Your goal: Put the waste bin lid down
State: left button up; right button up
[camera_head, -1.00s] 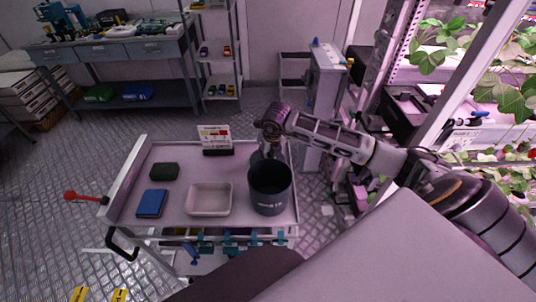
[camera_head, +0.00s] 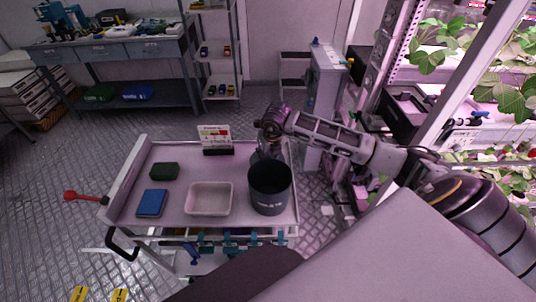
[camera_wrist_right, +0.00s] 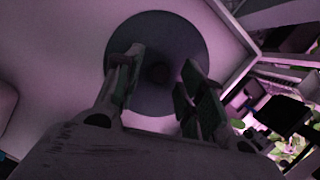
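The dark waste bin (camera_head: 269,190) stands upright and open-topped at the right front of the cart. My right gripper (camera_head: 268,152) points down just behind the bin's rim, its fingertips partly hidden. In the right wrist view, a round grey disc, which looks like the lid (camera_wrist_right: 190,42), lies below my right gripper (camera_wrist_right: 160,80). A darker round knob (camera_wrist_right: 158,73) shows at its middle. The two fingers are spread on either side of the knob, with a gap visible between. I cannot tell whether the lid rests flat on the cart. My left gripper is not in view.
The cart (camera_head: 182,212) also carries a pale tray (camera_head: 209,211), a blue box (camera_head: 152,203), a dark green box (camera_head: 164,171) and a small sign (camera_head: 215,136). Plant racks (camera_head: 450,92) stand close on the right. Some cart surface behind the pale tray is free.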

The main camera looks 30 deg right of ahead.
jog(key=v, duration=1.2)
jog(key=shift+w, duration=0.1)
dwell(0.6)
